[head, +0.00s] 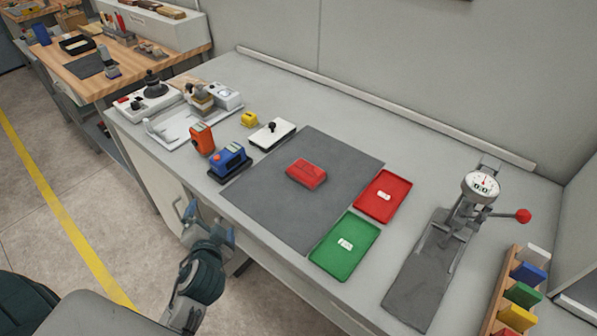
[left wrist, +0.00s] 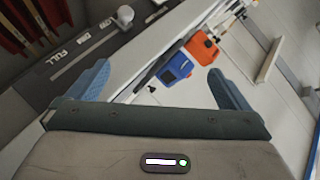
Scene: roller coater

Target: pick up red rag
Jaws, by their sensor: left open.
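The red rag (head: 306,173) lies folded on the dark grey mat (head: 273,202) in the middle of the bench in the head view. My left gripper (head: 207,219) is open and empty, in front of the bench's front edge, to the left of and nearer than the rag. In the left wrist view the two blue fingers of my left gripper (left wrist: 158,88) are spread apart with nothing between them. I cannot make out the rag in the left wrist view. My right gripper is in neither view.
Left of the mat stand a blue device (head: 230,162), an orange device (head: 202,138) and a white box (head: 272,134). Right of it lie a red tray (head: 384,195) and a green tray (head: 345,244). A gauge stand (head: 481,186) with a lever is farther right. The mat around the rag is clear.

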